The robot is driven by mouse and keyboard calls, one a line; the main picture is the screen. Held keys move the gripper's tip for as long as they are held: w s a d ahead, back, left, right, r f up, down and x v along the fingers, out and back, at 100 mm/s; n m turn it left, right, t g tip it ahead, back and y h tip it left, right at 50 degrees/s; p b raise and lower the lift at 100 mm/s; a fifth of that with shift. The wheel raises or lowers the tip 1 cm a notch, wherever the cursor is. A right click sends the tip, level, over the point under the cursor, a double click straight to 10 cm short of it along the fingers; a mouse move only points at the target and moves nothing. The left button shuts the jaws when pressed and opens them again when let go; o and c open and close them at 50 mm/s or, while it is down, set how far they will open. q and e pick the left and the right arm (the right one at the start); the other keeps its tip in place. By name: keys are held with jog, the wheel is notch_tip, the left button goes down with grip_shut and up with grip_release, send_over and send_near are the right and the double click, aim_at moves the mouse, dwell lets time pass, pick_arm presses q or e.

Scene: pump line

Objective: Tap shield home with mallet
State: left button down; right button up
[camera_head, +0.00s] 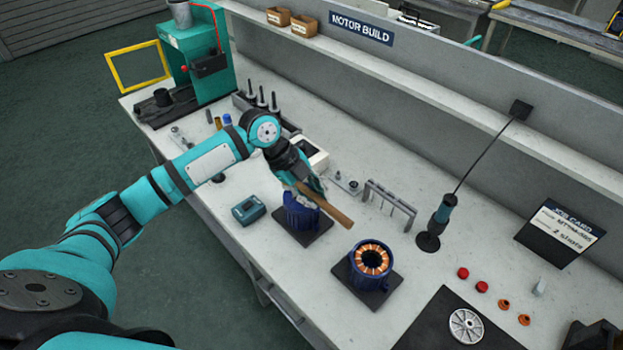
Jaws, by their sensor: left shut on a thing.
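My left gripper (306,184) is shut on a mallet, whose wooden handle (329,207) slants down to the right. The mallet's head cannot be made out clearly. The gripper and mallet are above a blue motor housing (300,214) on a dark square pad, hiding much of its top. I cannot tell whether the mallet touches it. A light grey patch shows at the housing's top, but I cannot tell whether it is the shield. A second blue housing (371,262), with copper windings showing in its open top, stands on another pad to the right. My right gripper is not in view.
A teal device (249,210) lies left of the first housing. A small rack (390,203) and a teal tool on a stand (437,218) are behind. A spoked grey disc (466,327) lies on a black mat. A teal press (198,62) stands at the far left.

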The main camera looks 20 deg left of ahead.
pick_arm(q)
jog(key=shift+w+a+r, duration=0.1)
jog(key=shift+a+r, duration=0.05)
jog(key=shift+a, duration=0.05)
jog(key=shift+m, duration=0.3)
notch_tip(320, 180, down, 3)
jog(key=b, duration=0.2)
jog(key=shift+a+b, duration=0.1)
jog(key=shift+b, duration=0.2)
jog(key=shift+f+b, duration=0.55)
jog(key=shift+f, duration=0.2)
jog(key=shift+b, duration=0.35)
jog(key=shift+s+a, duration=0.1)
jog(key=shift+s, duration=0.15)
